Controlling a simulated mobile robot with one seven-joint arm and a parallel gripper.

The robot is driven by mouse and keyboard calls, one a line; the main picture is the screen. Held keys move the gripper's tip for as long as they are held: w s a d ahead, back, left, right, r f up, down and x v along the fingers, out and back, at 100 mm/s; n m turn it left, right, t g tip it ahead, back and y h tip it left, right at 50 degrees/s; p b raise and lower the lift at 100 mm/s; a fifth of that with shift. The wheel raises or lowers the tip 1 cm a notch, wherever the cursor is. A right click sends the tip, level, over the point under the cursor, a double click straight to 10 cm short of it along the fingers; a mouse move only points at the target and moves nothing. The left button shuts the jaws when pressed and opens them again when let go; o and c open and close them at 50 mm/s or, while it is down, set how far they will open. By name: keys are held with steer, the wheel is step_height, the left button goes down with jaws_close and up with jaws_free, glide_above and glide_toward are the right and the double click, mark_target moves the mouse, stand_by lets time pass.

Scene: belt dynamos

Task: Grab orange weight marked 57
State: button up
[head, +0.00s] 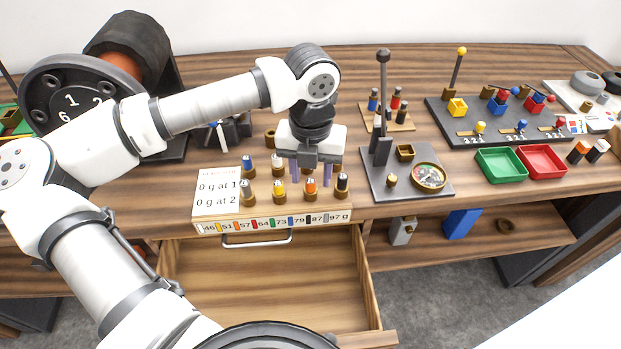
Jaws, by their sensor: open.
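The orange-topped weight (310,188) stands upright in the front row of a small wooden weight rack on the table. Its own number cannot be read, but the colour strip (272,224) on the rack's front shows 57 beside an orange swatch. My gripper (311,176) points down over the rack with its two purple fingers apart. In the picture the orange weight lies between and just below the fingertips. It is not visibly held, and the exact height gap cannot be told. The gripper hides part of the back row.
A paper card (217,192) lies left. A lever-and-gauge panel (408,178) stands right. An open, empty drawer (265,285) juts out below.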

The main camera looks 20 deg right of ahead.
steer(key=shift+f, duration=0.75)
jaws_close()
steer(key=shift+r, duration=0.1)
